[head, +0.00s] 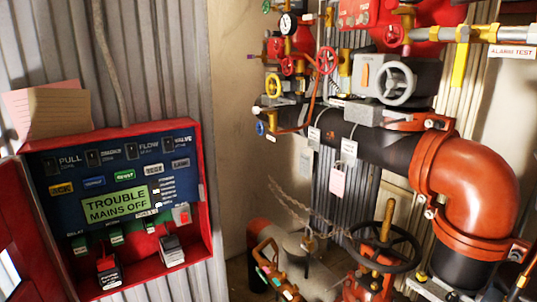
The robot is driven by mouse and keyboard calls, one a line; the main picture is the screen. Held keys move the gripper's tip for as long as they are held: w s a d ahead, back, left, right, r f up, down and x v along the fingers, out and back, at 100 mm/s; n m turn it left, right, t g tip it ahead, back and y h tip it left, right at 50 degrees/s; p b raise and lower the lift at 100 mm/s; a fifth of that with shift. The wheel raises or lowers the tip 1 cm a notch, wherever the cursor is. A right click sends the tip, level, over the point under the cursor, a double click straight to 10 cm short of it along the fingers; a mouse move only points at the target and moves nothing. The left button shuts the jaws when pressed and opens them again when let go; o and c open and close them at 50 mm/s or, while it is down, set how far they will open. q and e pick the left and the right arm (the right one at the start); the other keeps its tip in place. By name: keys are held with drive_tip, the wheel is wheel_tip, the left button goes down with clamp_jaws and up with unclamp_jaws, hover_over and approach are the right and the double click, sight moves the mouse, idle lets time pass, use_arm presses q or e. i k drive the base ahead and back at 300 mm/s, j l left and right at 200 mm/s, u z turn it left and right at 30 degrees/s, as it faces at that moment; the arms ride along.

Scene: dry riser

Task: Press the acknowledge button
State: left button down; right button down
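The yellow button labelled ACK (61,188) sits at the left of the dark blue face of a red alarm panel (206,165) on the left wall. To its right are a blue button (93,182), a green button (125,175) and pale buttons. Below them a lit green display (114,204) reads "TROUBLE MAINS OFF". Nothing covers the ACK button. Neither of my grippers shows in the head view.
The panel's red door (25,245) hangs open at the left. Papers (48,112) stand above the panel. On the right are red valves, a large orange pipe elbow (485,185), a black handwheel (385,247) and a chain. The space before the panel looks clear.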

sight(67, 187)
drive_tip(key=u, duration=1.25)
drive_tip(key=j+z, duration=0.1)
drive_tip(key=z, duration=0.4)
